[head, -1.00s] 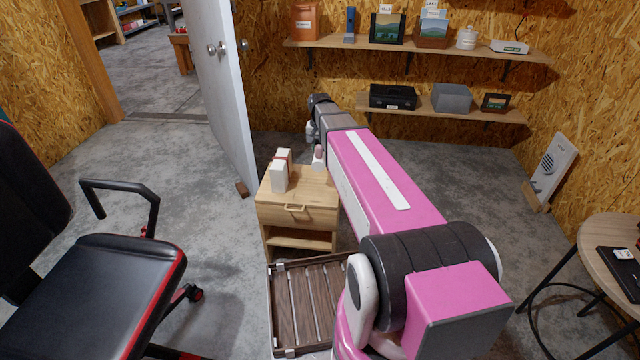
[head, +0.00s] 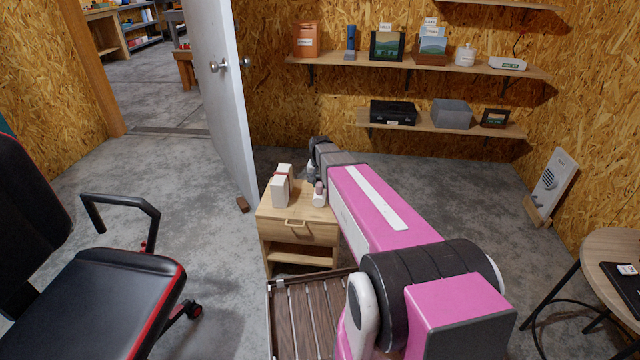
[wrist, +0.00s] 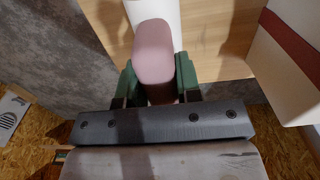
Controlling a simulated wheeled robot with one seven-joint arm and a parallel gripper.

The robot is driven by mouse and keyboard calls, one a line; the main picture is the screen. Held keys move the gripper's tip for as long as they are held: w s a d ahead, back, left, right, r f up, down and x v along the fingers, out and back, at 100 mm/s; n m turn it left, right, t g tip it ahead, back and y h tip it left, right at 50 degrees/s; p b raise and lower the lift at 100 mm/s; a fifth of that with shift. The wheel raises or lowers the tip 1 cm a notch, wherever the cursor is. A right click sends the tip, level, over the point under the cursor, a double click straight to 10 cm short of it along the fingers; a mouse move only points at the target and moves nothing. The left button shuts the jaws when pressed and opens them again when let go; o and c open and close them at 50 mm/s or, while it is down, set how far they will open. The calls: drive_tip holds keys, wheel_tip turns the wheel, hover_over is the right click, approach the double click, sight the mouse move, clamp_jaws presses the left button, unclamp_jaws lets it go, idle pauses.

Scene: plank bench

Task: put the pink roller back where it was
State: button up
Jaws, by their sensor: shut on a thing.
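The pink roller (head: 319,190) has a rounded pink part and a white part. In the wrist view, its pink end (wrist: 154,50) is between the green fingertips of my gripper (wrist: 157,82), which is shut on it. The white part (wrist: 155,10) extends beyond, towards the top of the picture. In the head view, the roller is at the right side of the small wooden nightstand (head: 298,231). I cannot tell whether it touches the top. My arm hides much of my gripper there.
A white box with a red band (head: 282,187) stands on the nightstand, left of the roller. A slatted wooden tray (head: 307,312) is in front. An office chair (head: 110,290) is at left, an open door (head: 222,95) behind. Wall shelves (head: 420,66) hold several items.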

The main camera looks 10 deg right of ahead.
drive_tip(key=o, duration=0.9)
drive_tip(key=shift+f, duration=0.1)
wheel_tip(320, 180, up, 12)
drive_tip(key=s+f+n, duration=0.1)
drive_tip(key=s+f, duration=0.3)
drive_tip(key=s, duration=0.6)
drive_tip(key=s+f+n, duration=0.2)
drive_tip(key=s+f, duration=0.2)
drive_tip(key=s, duration=0.7)
drive_tip(key=shift+f+n, duration=0.25)
drive_tip(key=shift+n, duration=0.05)
drive_tip(key=shift+s, duration=0.1)
